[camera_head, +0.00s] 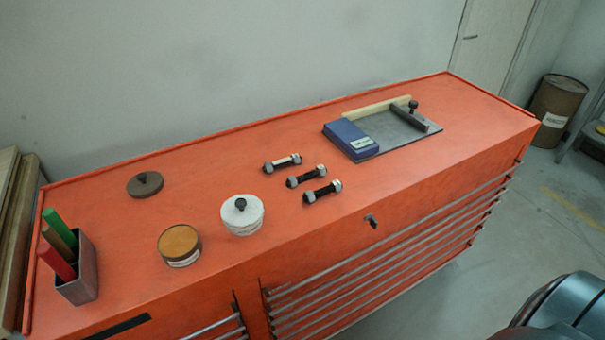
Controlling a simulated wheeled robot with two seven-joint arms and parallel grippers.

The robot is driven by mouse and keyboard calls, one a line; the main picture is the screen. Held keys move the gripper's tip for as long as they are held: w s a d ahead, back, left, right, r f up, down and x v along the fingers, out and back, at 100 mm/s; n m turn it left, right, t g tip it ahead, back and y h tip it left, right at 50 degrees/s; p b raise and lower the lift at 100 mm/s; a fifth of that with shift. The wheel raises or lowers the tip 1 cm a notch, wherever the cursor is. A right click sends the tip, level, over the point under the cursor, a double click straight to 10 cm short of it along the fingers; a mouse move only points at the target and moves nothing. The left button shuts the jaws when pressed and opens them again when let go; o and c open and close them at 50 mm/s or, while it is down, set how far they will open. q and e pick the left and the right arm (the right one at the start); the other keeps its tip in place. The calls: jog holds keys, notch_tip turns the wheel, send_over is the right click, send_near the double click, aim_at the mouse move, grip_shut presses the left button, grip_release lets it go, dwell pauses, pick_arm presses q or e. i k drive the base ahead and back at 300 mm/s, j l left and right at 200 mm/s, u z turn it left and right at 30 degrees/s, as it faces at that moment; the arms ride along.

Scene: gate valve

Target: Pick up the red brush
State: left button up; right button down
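The red brush (56,263) stands tilted in a grey metal holder (83,277) at the left end of the orange cabinet top. Only its thick red upper part shows; its lower part is hidden inside the holder. A brown brush (59,236) and a green brush (58,226) stand behind it in the same holder. Neither gripper can be made out in the head view.
The orange cabinet top (225,172) also carries a dark lid (145,184), an open round tin (179,245), a white knobbed container (242,214), several bolts (306,177) and a plate (398,133) with a blue box (349,139). A raised rim runs along its back.

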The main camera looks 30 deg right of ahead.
aim_at(47, 251)
jog(key=u, duration=0.35)
jog(key=l+u, duration=0.7)
jog(key=k+l, duration=0.1)
jog(key=l, duration=0.25)
jog(key=k+l+u, duration=0.15)
jog(key=l, duration=0.2)
jog(key=k+l, duration=0.1)
jog(key=l, duration=0.25)
jog(key=k+l+u, duration=0.15)
jog(key=l, duration=0.2)
